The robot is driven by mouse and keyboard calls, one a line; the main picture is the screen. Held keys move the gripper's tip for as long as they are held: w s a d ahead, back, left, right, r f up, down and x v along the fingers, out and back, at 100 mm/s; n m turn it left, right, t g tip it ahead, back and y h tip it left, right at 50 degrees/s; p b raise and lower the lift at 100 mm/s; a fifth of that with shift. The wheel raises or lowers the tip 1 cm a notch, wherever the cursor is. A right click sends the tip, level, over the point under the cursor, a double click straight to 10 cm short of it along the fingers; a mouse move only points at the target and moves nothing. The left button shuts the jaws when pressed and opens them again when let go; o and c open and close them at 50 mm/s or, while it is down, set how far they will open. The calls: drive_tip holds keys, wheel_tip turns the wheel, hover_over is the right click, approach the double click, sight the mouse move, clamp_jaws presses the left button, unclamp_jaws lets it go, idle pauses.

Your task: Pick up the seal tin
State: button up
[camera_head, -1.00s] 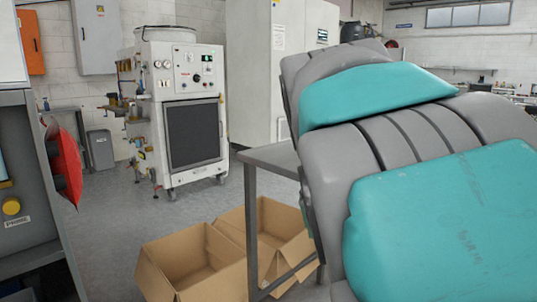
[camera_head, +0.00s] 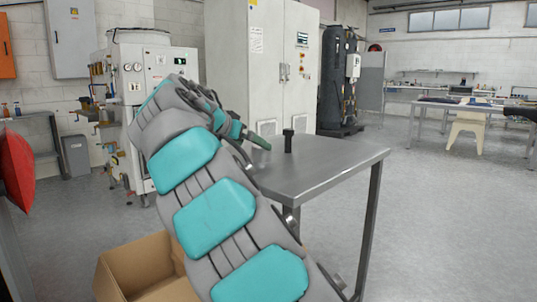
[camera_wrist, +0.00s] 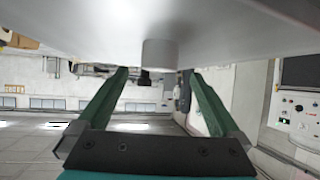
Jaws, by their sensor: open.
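The only object I see on the grey table (camera_head: 325,165) is a small dark upright one (camera_head: 288,141), seemingly the seal tin; no label is readable. My gripper (camera_head: 262,142) is low over the table, just left of it in the head view, partly hidden by my arm. In the wrist view, which is upside down, my open gripper (camera_wrist: 155,74) has green fingers spread with nothing clasped. A short pale cylinder (camera_wrist: 160,53) stands on the tabletop ahead, in line with the gap. It looks paler than the dark object, so I cannot be sure they match.
An open cardboard box (camera_head: 145,270) is on the floor at lower left. A white machine on casters (camera_head: 165,65) and a tall pale cabinet (camera_head: 262,70) stand behind the table. A red object (camera_head: 14,168) is at the left edge. The floor right of the table is clear.

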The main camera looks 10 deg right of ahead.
sight(258, 147)
drive_tip(key=x, duration=0.6)
drive_tip(key=shift+w+d+f, duration=0.1)
drive_tip(key=shift+w+d, duration=0.15)
drive_tip(key=c, duration=1.4)
